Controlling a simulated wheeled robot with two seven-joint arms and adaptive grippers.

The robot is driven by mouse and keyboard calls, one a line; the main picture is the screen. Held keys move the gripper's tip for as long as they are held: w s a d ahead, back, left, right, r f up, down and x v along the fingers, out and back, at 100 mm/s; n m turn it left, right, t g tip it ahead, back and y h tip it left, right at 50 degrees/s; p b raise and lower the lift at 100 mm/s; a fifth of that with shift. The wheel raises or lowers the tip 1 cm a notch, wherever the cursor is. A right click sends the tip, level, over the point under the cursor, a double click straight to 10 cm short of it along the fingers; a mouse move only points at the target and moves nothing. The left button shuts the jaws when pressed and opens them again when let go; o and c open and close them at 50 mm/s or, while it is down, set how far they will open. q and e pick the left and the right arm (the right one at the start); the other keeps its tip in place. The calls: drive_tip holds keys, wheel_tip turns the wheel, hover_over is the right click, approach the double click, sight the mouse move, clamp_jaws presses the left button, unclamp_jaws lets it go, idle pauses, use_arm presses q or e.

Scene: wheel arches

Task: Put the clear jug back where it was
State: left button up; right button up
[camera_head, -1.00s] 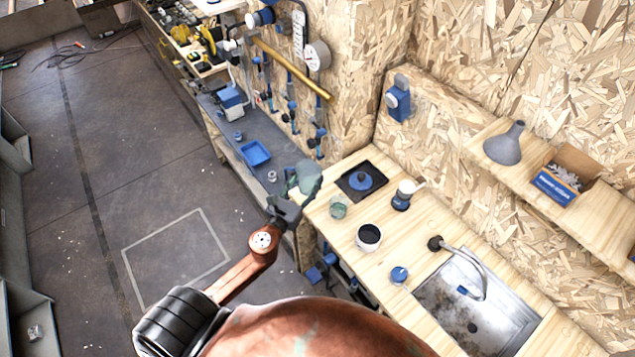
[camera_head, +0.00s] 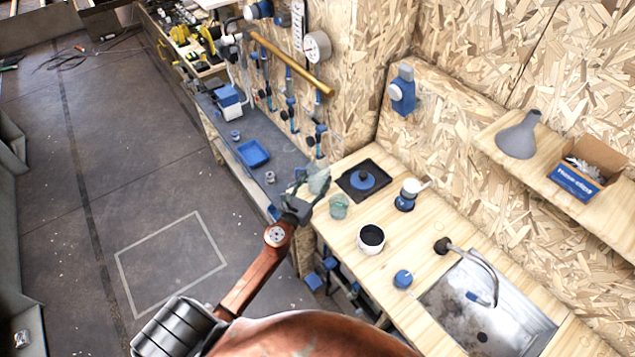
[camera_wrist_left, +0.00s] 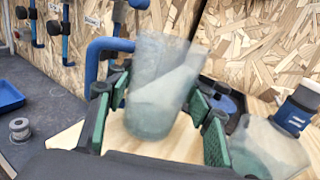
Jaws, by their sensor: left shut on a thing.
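The clear jug (camera_wrist_left: 158,90) is a see-through, slightly tilted vessel between the green-padded fingers of my left gripper (camera_wrist_left: 160,125). In the head view the jug (camera_head: 319,181) and my left gripper (camera_head: 306,192) are at the left end of the wooden counter (camera_head: 335,240). The gripper is shut on the jug. Whether the jug's base touches the counter I cannot tell. My right gripper is not in view.
A greenish clear jar (camera_head: 339,206) stands close beside the held jug. A black plate with a blue lid (camera_head: 362,180), a blue-and-white bottle (camera_head: 408,195), a dark-mouthed cup (camera_head: 370,239) and a sink (camera_head: 470,305) occupy the counter. Bare wood lies between them.

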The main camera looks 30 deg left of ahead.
use_arm(q)
drive_tip(key=shift+f, duration=0.1)
drive_tip(key=o, duration=1.2)
drive_tip(key=shift+o, duration=0.2)
drive_tip(key=s+b, duration=0.1)
drive_tip(key=s, duration=1.1)
drive_tip(key=shift+d+b, duration=0.4)
drive_tip(key=shift+d, duration=0.05)
